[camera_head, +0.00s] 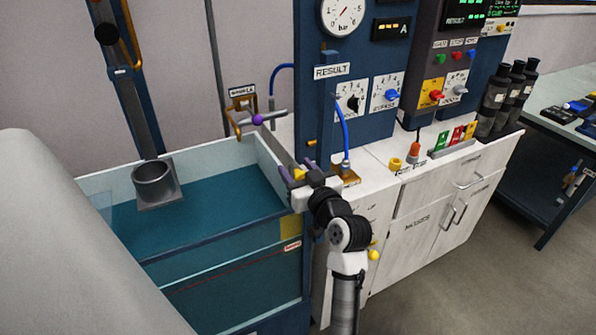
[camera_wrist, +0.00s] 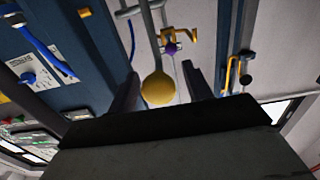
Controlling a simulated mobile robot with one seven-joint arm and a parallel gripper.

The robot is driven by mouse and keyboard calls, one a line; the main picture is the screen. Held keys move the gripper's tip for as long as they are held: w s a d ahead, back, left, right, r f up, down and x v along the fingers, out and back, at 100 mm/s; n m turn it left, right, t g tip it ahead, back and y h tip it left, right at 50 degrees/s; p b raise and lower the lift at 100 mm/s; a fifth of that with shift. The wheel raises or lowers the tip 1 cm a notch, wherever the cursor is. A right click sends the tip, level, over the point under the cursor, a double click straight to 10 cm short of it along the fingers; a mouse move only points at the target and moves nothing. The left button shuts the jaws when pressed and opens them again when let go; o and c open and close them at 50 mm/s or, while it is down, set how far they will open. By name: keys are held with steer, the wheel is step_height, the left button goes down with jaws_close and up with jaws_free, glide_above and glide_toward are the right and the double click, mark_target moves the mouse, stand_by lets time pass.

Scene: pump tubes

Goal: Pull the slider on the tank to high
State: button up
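The water tank (camera_head: 268,160) stands at left in the head view, open at the top, with blue-green water inside. A yellow ball knob (camera_head: 299,174), apparently the slider's handle, is at the tank's right rim; it also shows in the wrist view (camera_wrist: 158,89) on a grey rod. My gripper (camera_head: 297,169) is at this rim, its two fingers on either side of the knob. In the wrist view, my gripper (camera_wrist: 163,82) is open, with a clear gap on the knob's right and a narrower one on its left. The slider's track and marks are mostly hidden.
A grey bar with a purple ball (camera_head: 258,119) stands just behind the tank's rim. A blue panel post (camera_head: 326,120) and blue hose (camera_head: 343,128) rise close right of my gripper. A white cabinet (camera_head: 410,215) stands further right.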

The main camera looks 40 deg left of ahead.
steer(key=shift+f, duration=0.1)
steer(key=shift+s+d, duration=0.1)
steer(key=shift+d, duration=0.25)
steer(key=b+v, duration=0.4)
steer(key=v, duration=0.9)
steer(key=shift+b, duration=0.3)
